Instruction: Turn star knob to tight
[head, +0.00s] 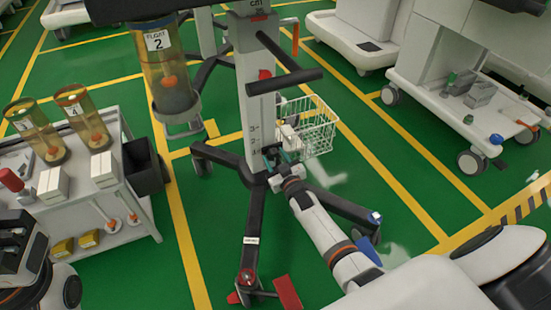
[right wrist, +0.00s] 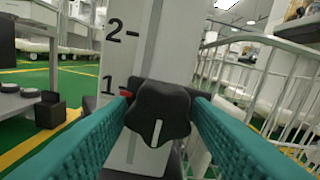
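The star knob (right wrist: 158,112) is black and lobed, with a white line on its face that stands nearly upright. It sits on the pale post (right wrist: 140,50) just below the 1 mark, with a red pointer beside it. My right gripper (right wrist: 161,108) has its teal fingers on both sides of the knob, with no gap visible. In the head view my right gripper (head: 287,163) is low at the post (head: 262,110) of the wheeled stand, and the knob is hidden there. My left gripper (head: 18,245) is partly visible at the lower left; its fingers are unclear.
A white wire basket (head: 318,135) hangs just right of the post. Black handles (head: 285,75) and a clear canister (head: 168,70) are above. The stand's black legs (head: 250,240) spread over the green floor. A grey cart (head: 105,175) with canisters stands at left.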

